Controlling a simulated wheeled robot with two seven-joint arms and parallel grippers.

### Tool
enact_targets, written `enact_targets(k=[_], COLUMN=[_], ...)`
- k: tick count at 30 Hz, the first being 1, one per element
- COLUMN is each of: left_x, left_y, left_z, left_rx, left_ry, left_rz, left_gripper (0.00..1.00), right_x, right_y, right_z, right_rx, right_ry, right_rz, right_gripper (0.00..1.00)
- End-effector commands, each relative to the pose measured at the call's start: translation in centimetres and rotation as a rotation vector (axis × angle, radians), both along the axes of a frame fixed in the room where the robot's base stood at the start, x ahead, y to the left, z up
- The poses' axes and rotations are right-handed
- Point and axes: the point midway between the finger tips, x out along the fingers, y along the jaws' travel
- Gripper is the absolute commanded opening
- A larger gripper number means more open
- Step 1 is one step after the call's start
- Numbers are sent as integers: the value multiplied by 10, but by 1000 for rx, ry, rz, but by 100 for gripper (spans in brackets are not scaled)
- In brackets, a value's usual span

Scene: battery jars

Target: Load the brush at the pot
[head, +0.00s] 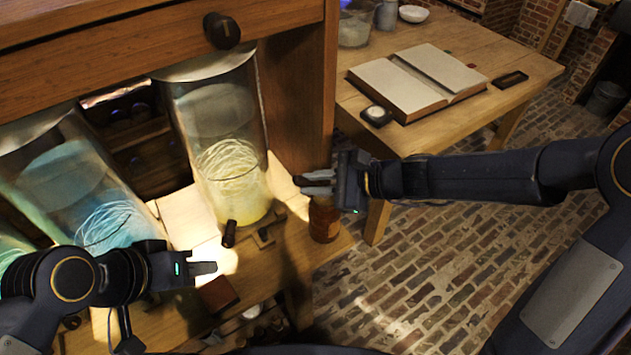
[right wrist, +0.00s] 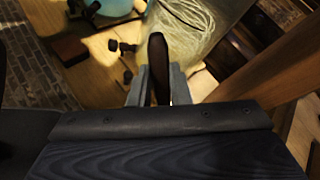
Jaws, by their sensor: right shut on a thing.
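The pot (head: 324,222) is a small reddish-brown vessel near the right front corner of the wooden bench. My right gripper (head: 318,182) is just above the pot. It is shut on a dark, slim handle (right wrist: 157,58), seemingly the brush, which stands between the fingers in the right wrist view. The bristles are hidden, so I cannot tell whether they touch the pot's contents. My left gripper (head: 205,268) hovers over the bench at lower left with nothing visible in it. Its fingers are seen side-on, so their opening is unclear.
Tall glass jars stand on the bench, one with pale coiled wire (head: 228,165) and one bluish (head: 95,205). Small dark fittings (head: 229,234) and a brown block (head: 217,294) lie in front. A table with an open book (head: 418,80) stands behind right.

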Motion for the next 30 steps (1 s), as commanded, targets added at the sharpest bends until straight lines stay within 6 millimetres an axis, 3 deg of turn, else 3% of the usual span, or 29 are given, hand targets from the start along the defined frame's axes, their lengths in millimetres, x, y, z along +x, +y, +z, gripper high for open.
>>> enact_targets(k=[30], left_x=[0], left_y=[0], left_z=[-8], left_rx=[0], left_ry=[0], left_rz=[0], left_gripper=[36], right_x=[0], right_y=[0], right_z=[-8], right_rx=[0], right_ry=[0], right_rz=[0], right_gripper=[0])
